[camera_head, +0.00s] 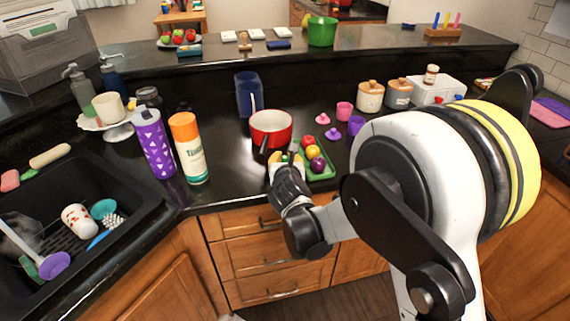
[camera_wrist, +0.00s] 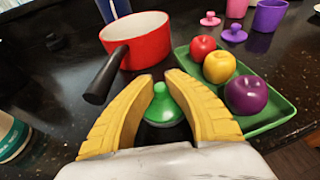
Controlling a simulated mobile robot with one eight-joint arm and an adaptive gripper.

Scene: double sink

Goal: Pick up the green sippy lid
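The green sippy lid (camera_wrist: 172,108) is a small round lid with a knob on top. In the wrist view it shows between the two yellow fingers of my gripper (camera_wrist: 163,80). The fingers stand apart on either side of it, with their tips at the knob's far end. I cannot see clear contact, and parts of the lid's rim are close to the fingers. In the head view my gripper (camera_head: 286,163) is low over the counter's front edge, in front of the red pot, and the lid is mostly hidden there.
A red pot (camera_head: 270,121) with a black handle (camera_wrist: 106,75) stands just behind. A green tray (camera_head: 329,171) with red, yellow and purple fruit lies to the right. Pink and purple cups and lids stand farther back. An orange-capped bottle (camera_head: 188,148) stands left.

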